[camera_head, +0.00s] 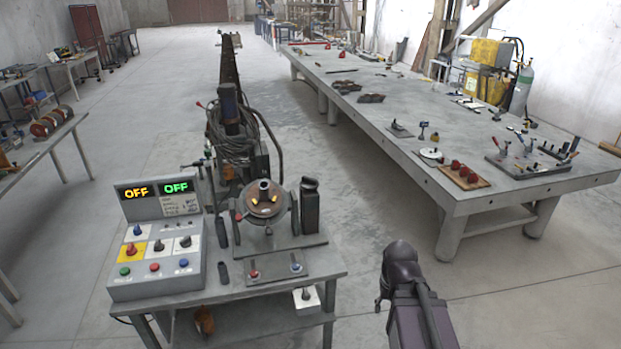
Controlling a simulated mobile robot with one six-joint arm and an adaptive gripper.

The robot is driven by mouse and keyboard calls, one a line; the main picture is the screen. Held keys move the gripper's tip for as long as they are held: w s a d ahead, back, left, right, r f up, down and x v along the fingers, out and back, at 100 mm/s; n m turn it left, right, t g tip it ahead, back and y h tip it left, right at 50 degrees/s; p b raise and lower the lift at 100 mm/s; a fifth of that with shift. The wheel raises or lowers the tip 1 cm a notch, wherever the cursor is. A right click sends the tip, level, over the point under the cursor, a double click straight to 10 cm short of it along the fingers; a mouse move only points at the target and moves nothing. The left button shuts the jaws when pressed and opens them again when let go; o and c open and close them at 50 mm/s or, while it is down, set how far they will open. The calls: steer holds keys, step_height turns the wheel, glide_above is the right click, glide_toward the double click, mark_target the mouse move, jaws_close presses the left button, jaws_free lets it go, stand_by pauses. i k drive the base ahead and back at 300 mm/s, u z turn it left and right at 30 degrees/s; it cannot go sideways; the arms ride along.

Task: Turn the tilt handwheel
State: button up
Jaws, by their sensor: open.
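The positioner stands on a small grey metal bench (225,296). Its round copper-brown plate (262,199) faces up, with a small hub at its centre and a bracket and base beneath. A dark upright block (309,207) stands at its right side. I cannot make out clearly which part is the tilt handwheel; it may be hidden or too small to tell. A dark part of my arm (405,290) rises from the bottom edge, to the right of the bench and apart from it. My gripper's fingers do not show.
A control box (157,270) with buttons and two OFF displays stands on the bench's left. Cables and a tall column (230,90) rise behind the positioner. A long grey table (420,150) with tools and fixtures runs along the right. Open floor lies between.

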mark_target(308, 184)
steer(key=z, duration=0.05)
steer(key=i, duration=1)
steer(key=u, duration=0.05)
